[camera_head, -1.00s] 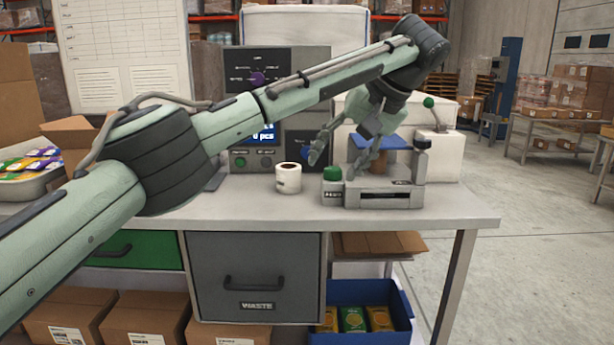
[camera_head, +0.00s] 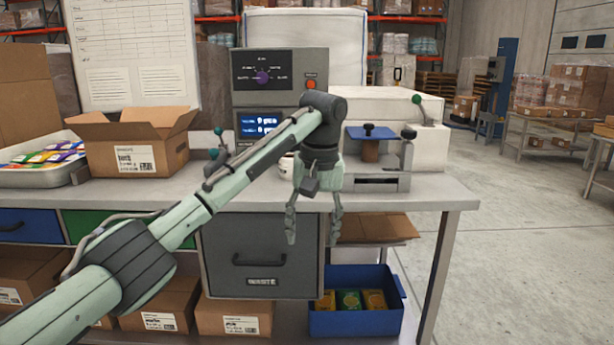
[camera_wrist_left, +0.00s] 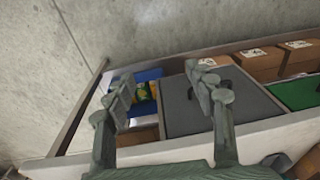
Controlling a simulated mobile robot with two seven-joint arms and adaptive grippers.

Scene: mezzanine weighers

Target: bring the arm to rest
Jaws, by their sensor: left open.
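My left gripper (camera_head: 314,228) hangs pointing down in front of the bench's front edge, before the right side of the grey waste drawer (camera_head: 228,262). Its fingers are spread and nothing is between them. In the left wrist view my left gripper (camera_wrist_left: 170,105) is also open and empty, with the grey drawer (camera_wrist_left: 185,118) beyond its fingers. My left arm reaches in from the lower left, bent at the elbow. My right gripper is not in view.
The bench top (camera_head: 440,192) carries a control panel (camera_head: 262,75), a press-like device (camera_head: 378,180), an open carton (camera_head: 133,140) and a tray of packets (camera_head: 75,173). A blue bin (camera_head: 350,323) with packets stands below. Open floor lies right of the bench.

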